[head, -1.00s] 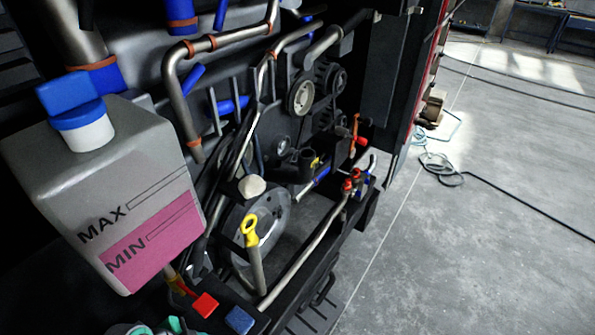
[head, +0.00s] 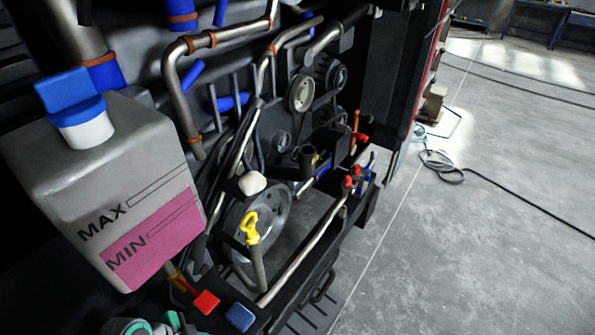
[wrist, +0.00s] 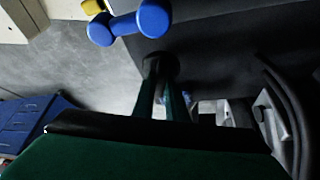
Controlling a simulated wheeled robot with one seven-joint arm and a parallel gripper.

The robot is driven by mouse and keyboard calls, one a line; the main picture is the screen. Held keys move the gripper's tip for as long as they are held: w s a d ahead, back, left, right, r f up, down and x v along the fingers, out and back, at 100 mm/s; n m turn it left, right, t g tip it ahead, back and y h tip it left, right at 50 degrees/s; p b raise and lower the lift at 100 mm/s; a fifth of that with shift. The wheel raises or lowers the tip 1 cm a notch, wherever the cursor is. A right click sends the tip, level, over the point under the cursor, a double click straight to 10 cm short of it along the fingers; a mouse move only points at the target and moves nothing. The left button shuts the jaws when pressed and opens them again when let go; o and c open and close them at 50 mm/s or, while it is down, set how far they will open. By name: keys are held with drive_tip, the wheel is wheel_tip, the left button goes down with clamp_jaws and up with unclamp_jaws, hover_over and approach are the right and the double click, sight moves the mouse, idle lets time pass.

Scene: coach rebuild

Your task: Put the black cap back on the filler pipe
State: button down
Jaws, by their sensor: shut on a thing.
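In the wrist view, my gripper (wrist: 161,82) has its two dark green fingers close together on a dark, rounded piece, the black cap (wrist: 158,63). The cap is in shadow and its underside is hidden. The head view does not show the cap or my fingertips; only teal parts of my arm show at its bottom left edge.
A grey tank (head: 150,150) with a blue lid fills the left. A yellow-handled dipstick (head: 250,228), a pale knob (head: 252,183) and metal pipes stand close together. In the wrist view, a blue rounded part (wrist: 154,19) is near the cap. Open floor (head: 480,240) lies right.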

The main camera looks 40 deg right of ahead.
drive_tip(key=shift+d+r, duration=0.15)
drive_tip(key=shift+r, duration=0.55)
drive_tip(key=shift+s+r, duration=0.15)
drive_tip(key=shift+r, duration=1.5)
